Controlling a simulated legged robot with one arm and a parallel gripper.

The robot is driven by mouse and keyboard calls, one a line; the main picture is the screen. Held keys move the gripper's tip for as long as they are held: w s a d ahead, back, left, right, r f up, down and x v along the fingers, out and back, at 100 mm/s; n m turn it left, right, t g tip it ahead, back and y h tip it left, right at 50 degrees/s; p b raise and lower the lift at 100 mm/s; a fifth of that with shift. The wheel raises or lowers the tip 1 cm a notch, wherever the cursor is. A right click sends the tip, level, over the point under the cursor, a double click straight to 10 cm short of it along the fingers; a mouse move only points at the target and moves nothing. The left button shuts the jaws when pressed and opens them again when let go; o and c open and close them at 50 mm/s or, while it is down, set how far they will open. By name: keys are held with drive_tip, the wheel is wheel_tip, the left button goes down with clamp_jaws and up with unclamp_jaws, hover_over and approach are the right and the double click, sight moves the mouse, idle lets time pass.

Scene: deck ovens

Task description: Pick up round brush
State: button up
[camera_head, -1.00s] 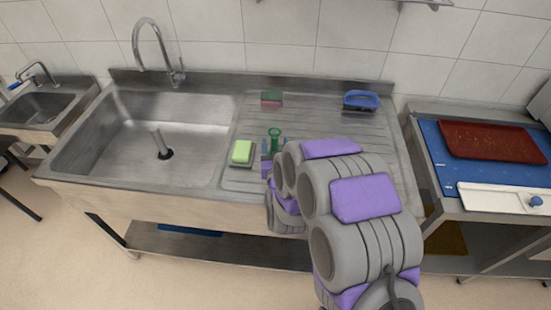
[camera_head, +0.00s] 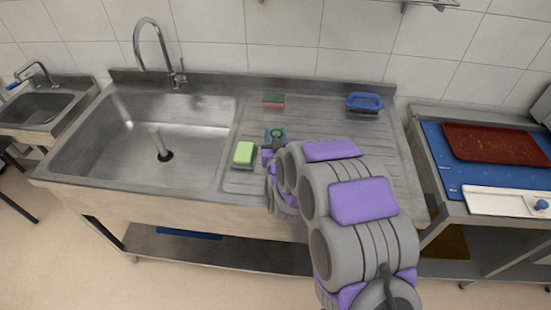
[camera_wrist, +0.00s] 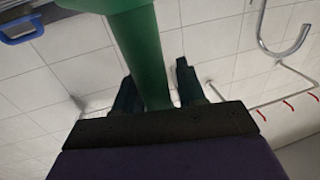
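The round brush (camera_head: 278,133) is green and sits on the ribbed drainboard, behind the green sponge. My gripper (camera_head: 275,138) is at the brush, partly hidden by my arm. In the wrist view, the brush's green handle (camera_wrist: 148,50) runs between the two dark fingers (camera_wrist: 158,92). The left finger is close against the handle. A narrow gap shows between the handle and the right finger, so the gripper looks open around it. The brush's lower part is hidden in the head view.
A green sponge (camera_head: 243,153) lies near the sink basin (camera_head: 110,140). A red and green sponge (camera_head: 273,100) and a blue-handled brush (camera_head: 364,103) lie at the back. A blue-topped table (camera_head: 445,165) with a red tray (camera_head: 490,143) stands right. The drainboard's back middle is clear.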

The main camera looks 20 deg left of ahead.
drive_tip(key=shift+d+r, duration=0.1)
drive_tip(key=shift+d, duration=0.35)
drive_tip(key=c, duration=0.6)
drive_tip(key=shift+a, duration=0.15)
drive_tip(key=shift+c, duration=0.3)
